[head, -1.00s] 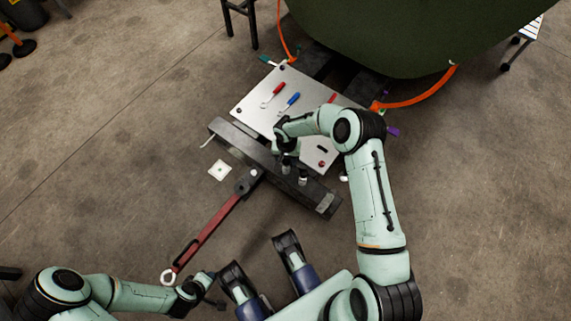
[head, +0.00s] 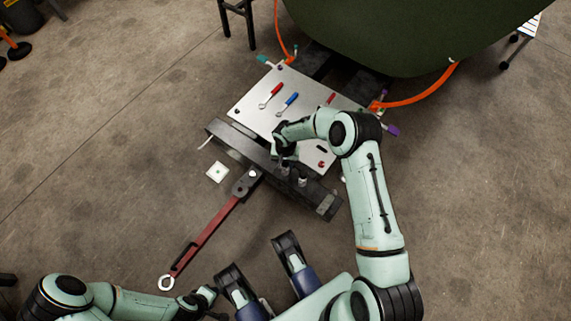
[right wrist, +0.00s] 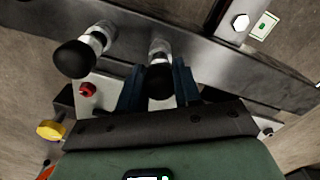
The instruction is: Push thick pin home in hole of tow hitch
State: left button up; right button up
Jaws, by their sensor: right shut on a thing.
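The tow hitch shows in the head view as a long dark beam (head: 231,142) with a red bar (head: 205,236) joined to it. My right gripper (head: 284,160) is over the beam's right half. In the right wrist view, its blue fingers (right wrist: 160,88) are shut on a pin with a black ball knob (right wrist: 160,82). This pin's silver shank points at the beam; its depth in the hole is hidden. A second knobbed pin (right wrist: 75,58) stands beside it, clear of the fingers. I cannot tell which pin is thicker. My left gripper (head: 210,300) is low at left, away from the hitch.
A small pale square plate (head: 217,172) lies on the floor left of the hitch. A green fuselage (head: 385,35) hangs over the back.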

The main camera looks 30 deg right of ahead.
pick_arm(q)
jog(key=shift+s+r+p, duration=0.1)
jog(key=shift+r+p, duration=1.45)
jog(key=shift+r, duration=0.15)
pick_arm(e)
jog(key=shift+r, duration=2.9)
jog(key=shift+r+p, duration=0.7)
jog(key=shift+r, duration=0.75)
pick_arm(q)
jog(key=shift+r, duration=0.75)
